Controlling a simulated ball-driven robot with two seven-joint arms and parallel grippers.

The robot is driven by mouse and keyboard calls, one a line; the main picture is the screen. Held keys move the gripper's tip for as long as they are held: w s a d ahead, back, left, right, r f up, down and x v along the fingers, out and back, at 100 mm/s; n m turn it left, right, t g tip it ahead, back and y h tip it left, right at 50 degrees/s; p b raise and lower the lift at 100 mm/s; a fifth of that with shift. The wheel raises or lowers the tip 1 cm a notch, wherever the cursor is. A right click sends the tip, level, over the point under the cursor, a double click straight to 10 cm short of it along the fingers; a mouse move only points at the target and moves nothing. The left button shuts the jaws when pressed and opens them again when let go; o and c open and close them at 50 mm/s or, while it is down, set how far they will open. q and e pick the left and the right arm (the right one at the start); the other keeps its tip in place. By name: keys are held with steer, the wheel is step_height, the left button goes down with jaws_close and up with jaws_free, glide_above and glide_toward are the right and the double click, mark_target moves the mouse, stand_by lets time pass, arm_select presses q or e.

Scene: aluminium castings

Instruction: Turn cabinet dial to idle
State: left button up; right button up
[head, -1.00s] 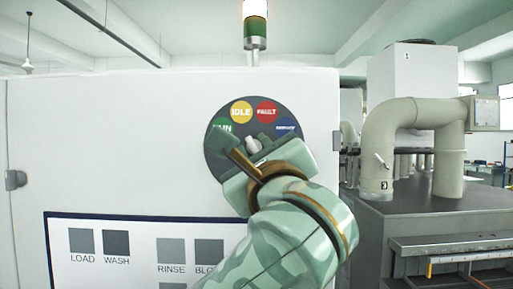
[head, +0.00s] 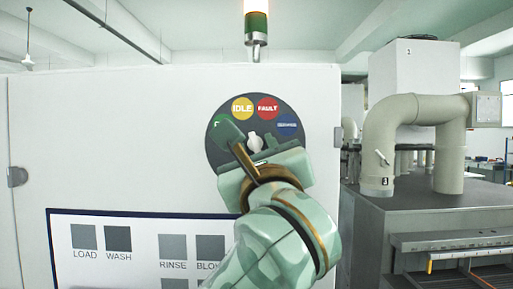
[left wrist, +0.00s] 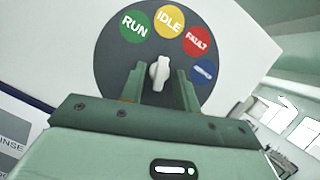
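The round dark dial plate (head: 215,158) is on the white cabinet front, with a green RUN, yellow IDLE (head: 242,109), red FAULT (head: 267,108) and blue label. In the left wrist view the plate (left wrist: 112,66) carries a white knob (left wrist: 159,74) at its middle; it stands roughly upright, its narrow end towards IDLE (left wrist: 170,18). My left gripper (left wrist: 160,82) is open, one finger on each side of the knob, with gaps showing. In the head view the knob (head: 255,143) shows above the gripper (head: 250,145), and one finger covers most of RUN. My right gripper is not in view.
A printed panel with LOAD, WASH and RINSE squares (head: 118,238) is on the cabinet below the dial. A signal lamp (head: 256,22) stands above. A grey machine with a thick bent pipe (head: 378,140) stands to the right. The cabinet front left of the dial is clear.

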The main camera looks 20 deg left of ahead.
arm_select(q)
steer(key=b+v, duration=0.5)
steer(key=v, duration=1.1)
steer(key=shift+s, duration=0.15)
steer(key=shift+f, duration=0.1)
